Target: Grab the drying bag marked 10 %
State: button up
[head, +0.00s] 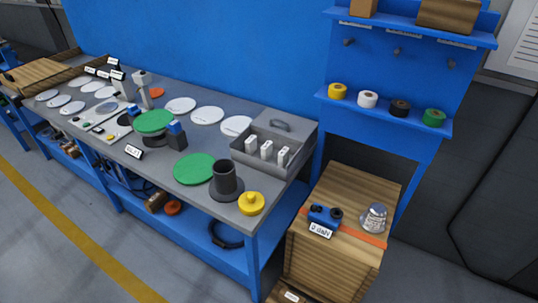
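Three small white packets stand upright in an open grey box at the right end of the workbench: a left one (251,144), a middle one (266,149) and a right one (283,156). They may be the drying bags. Each seems to carry a dark mark, too small to read, so I cannot tell which says 10 %. The grey box (252,166) hides their lower parts. My gripper is not in view.
Near the box on the workbench (200,141) are a dark flanged cylinder (224,178), a yellow knobbed part (251,203) and a green disc (195,169). A blue wall (200,45) rises behind. A wooden crate (345,190) stands right.

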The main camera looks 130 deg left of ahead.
aim_at(267, 149)
jog(key=u, duration=3.45)
jog(key=i, duration=0.75)
jog(key=u, duration=0.15)
